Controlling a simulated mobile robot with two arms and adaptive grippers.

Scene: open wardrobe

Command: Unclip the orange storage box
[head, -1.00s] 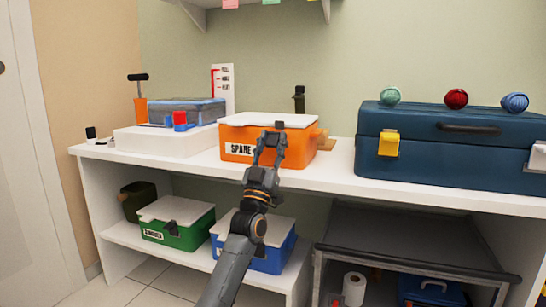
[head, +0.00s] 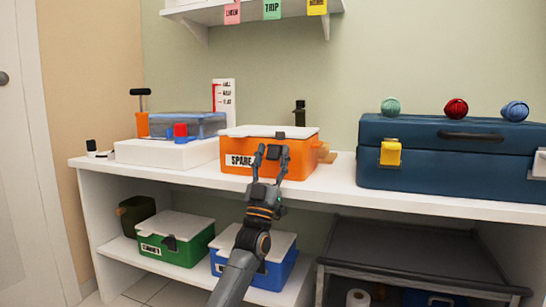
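The orange storage box (head: 301,158) stands on the white counter with its white lid (head: 268,131) on top. A label starting "SPARE" is on its front, partly covered by my gripper. A dark clip (head: 273,153) shows at the middle of its front, just under the lid. My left gripper (head: 270,152) is in front of the box, fingers pointing up and spread apart on either side of the clip. I cannot tell whether the fingers touch the clip or the box. My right gripper is not in view.
A dark blue case (head: 450,180) with yarn balls on top stands to the right on the counter (head: 325,185). A white box (head: 165,152) is to the left. Green (head: 190,243) and blue (head: 283,270) boxes sit on the lower shelf. A hanging shelf (head: 270,10) is above.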

